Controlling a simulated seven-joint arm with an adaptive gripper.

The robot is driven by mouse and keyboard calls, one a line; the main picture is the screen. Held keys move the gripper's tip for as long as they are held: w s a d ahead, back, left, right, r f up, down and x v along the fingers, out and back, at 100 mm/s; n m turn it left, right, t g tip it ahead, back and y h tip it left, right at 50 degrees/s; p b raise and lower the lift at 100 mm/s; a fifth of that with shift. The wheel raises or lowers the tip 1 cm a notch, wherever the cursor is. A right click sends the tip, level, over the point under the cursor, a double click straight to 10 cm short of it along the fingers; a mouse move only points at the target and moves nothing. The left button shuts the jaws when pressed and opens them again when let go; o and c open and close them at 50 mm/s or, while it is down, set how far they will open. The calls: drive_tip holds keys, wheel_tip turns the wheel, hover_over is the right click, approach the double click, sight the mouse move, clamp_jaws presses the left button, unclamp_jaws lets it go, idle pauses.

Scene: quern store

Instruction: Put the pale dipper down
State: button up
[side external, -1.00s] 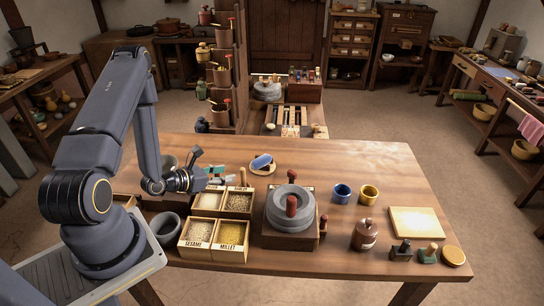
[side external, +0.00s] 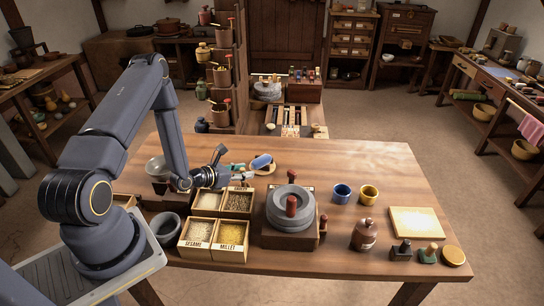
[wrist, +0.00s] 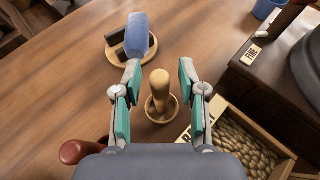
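A pale wooden piece with an upright knob-like handle (wrist: 159,85) and a round base, apparently the pale dipper, shows in the wrist view just beyond the grain bins. My gripper (wrist: 157,75) is open, with its teal-padded fingers on either side of the handle and visible gaps between. Nothing is gripped. In the side view my gripper (side external: 246,173) is low behind the bins, and I cannot make out the dipper clearly there.
A blue rounded object (wrist: 137,35) rests on a round wooden stand (wrist: 118,53) just ahead. A labelled bin of grain (wrist: 245,140) is close at right. The quern (side external: 291,208) stands right of the bins. A red-brown handle (wrist: 75,151) is at lower left.

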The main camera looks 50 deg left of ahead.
clamp_jaws()
drive_tip(key=shift+r, duration=0.1)
